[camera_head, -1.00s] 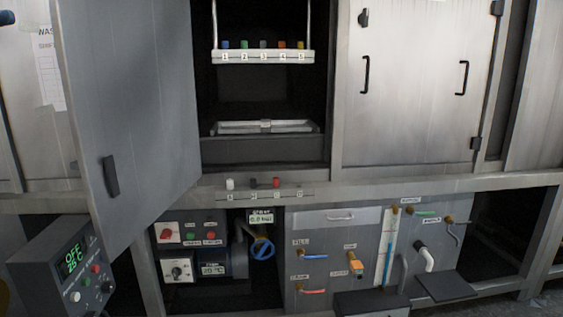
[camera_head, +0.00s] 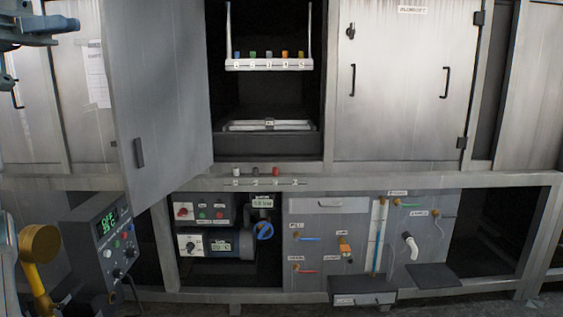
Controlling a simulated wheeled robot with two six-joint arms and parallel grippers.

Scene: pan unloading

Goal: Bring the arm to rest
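My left gripper (camera_head: 66,32) is at the upper left edge of the head view, in front of the left cabinet doors. Its blue-grey parts point right, and nothing is visible in it. I cannot tell whether its fingers are apart. More of my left arm shows along the left edge, partly cut off. My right gripper is not in view. The tall grey door (camera_head: 165,90) stands open to the right of my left gripper. The open compartment beyond it holds a tray (camera_head: 268,126) and a hanging rack with numbered coloured knobs (camera_head: 268,64).
A panel of coloured valves (camera_head: 340,245) is below the counter edge (camera_head: 400,182). The right cabinet door (camera_head: 400,90) is shut.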

